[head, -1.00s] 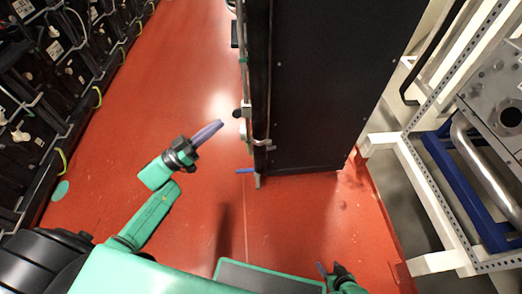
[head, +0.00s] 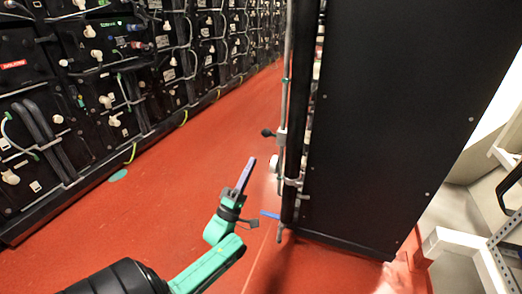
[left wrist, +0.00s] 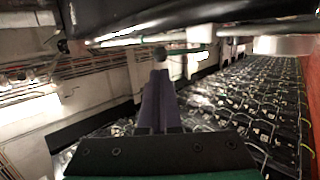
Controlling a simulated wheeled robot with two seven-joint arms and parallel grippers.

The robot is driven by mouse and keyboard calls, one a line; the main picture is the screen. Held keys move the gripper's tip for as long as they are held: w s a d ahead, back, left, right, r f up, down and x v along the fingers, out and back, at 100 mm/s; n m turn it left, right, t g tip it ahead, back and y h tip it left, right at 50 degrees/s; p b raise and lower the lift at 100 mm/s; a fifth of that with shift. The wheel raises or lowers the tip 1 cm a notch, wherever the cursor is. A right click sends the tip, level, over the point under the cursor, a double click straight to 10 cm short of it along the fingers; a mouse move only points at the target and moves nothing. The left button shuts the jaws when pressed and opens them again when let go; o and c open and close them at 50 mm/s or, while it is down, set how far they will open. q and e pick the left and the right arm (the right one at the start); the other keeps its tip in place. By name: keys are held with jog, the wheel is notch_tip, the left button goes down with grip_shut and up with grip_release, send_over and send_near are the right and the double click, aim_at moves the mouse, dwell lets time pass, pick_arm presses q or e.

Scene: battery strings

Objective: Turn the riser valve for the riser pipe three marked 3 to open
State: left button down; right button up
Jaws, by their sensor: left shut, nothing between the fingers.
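A grey riser pipe (head: 285,100) runs upright along the near edge of the black cabinet. A blue lever (head: 270,214) sticks out to the left near its lower end. A black ball-ended knob (head: 267,132) and a pale round part (head: 273,162) sit higher on it. No number 3 is readable, so I cannot tell which riser this is. My left gripper (head: 246,175) is shut and empty, its purple fingers pointing up, just left of the pipe and apart from it. In the left wrist view its fingers (left wrist: 160,85) point toward a dark ball (left wrist: 160,53).
The tall black cabinet (head: 400,120) fills the right of the head view. Racks of battery units (head: 100,90) line the left. The red floor (head: 170,190) between them is clear. A white perforated frame (head: 480,250) stands at the lower right.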

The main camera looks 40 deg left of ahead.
aim_at(270, 134)
pick_arm(q)
jog(key=x, duration=0.6)
jog(key=shift+w+b, duration=0.15)
jog(key=shift+b, duration=0.25)
jog(key=shift+r, duration=0.15)
